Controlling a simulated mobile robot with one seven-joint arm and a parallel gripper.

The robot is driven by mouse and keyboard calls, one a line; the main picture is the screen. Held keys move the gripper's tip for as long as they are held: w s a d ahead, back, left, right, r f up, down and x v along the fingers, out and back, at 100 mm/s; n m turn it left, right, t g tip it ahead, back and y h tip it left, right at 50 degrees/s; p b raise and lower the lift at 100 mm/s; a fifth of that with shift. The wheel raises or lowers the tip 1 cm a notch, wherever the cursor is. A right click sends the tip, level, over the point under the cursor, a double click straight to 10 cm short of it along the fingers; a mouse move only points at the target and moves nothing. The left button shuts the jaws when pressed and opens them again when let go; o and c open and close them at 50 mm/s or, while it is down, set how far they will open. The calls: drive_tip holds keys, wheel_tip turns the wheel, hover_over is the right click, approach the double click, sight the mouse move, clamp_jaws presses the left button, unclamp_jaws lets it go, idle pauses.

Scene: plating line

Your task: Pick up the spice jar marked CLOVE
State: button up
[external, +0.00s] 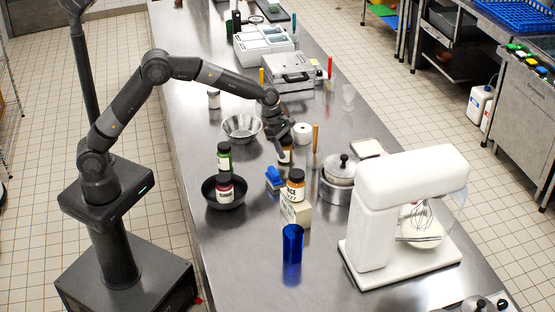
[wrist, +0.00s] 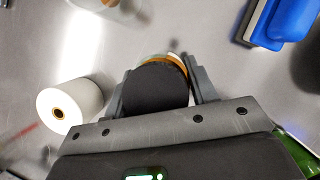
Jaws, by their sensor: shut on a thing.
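My gripper (external: 284,146) is over the middle of the steel counter. Its two fingers (wrist: 157,82) are closed on either side of a black-lidded jar (wrist: 156,88), with an amber and pale edge showing past the lid. In the external view the held jar (external: 285,157) shows just below my gripper, partly hidden by it. I cannot read its label, nor tell whether it touches the counter. Another amber jar (external: 295,190), with a label ending in "ACE", stands on a pale block (external: 295,212). A green jar (external: 224,160) and a red-labelled jar (external: 225,191) stand to the left.
A black pan (external: 212,201) is under the red-labelled jar. A blue sponge or brush (external: 274,179), a steel bowl (external: 241,128), a white roll (wrist: 70,106), a lidded pot (external: 337,186) and a blue glass (external: 292,243) are nearby. A white mixer (external: 374,215) stands at the right.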

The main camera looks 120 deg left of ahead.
drive_tip(key=shift+c, duration=1.4)
